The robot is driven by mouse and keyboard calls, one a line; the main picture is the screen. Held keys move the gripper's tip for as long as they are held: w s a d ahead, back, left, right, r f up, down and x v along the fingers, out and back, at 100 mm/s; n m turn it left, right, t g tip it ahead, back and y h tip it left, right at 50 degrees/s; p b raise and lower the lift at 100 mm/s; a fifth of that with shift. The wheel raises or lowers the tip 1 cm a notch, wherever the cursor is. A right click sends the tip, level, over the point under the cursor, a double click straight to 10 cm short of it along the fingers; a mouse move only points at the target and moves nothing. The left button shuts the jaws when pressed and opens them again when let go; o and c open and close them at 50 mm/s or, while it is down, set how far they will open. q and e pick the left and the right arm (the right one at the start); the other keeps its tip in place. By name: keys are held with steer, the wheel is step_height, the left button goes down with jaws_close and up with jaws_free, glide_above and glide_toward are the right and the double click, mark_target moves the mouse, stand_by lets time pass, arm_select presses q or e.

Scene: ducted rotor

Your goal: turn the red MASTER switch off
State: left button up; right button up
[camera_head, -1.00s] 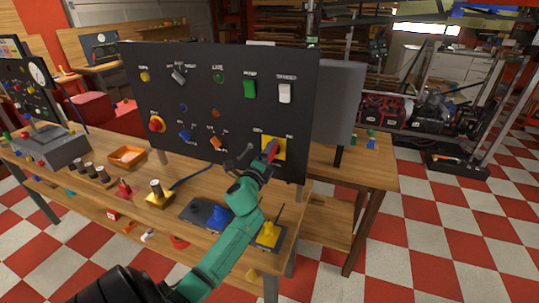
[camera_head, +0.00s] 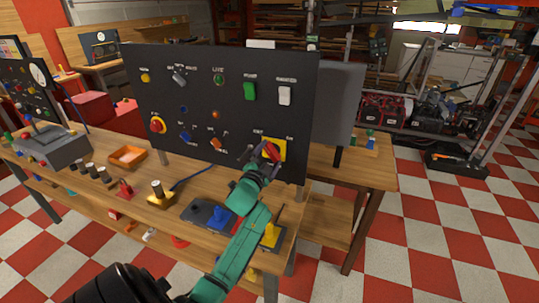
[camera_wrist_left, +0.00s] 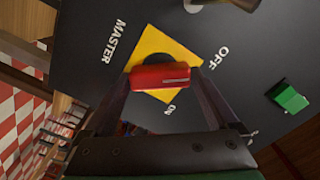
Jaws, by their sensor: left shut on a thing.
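The red MASTER switch handle (camera_head: 272,152) sits on a yellow plate (camera_head: 282,145) at the lower right of the black panel (camera_head: 225,120). My left gripper (camera_head: 265,155) is at the switch, shut on the red handle. In the left wrist view the handle (camera_wrist_left: 160,76) lies between my two fingers, across the yellow plate (camera_wrist_left: 153,42). Its right end there points between the white OFF and ON labels. In the head view the handle slants from upper left to lower right. My fingers partly hide it there. My right gripper is not in view.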

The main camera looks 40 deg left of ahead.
arm_select(q)
steer(key=shift+f+n, duration=0.1)
steer(key=shift+n, duration=0.6)
steer(key=o, duration=1)
steer(key=shift+s, duration=0.15)
steer(key=b+v, duration=0.2)
steer(key=v, duration=1.2)
steer(key=shift+s+d, duration=0.15)
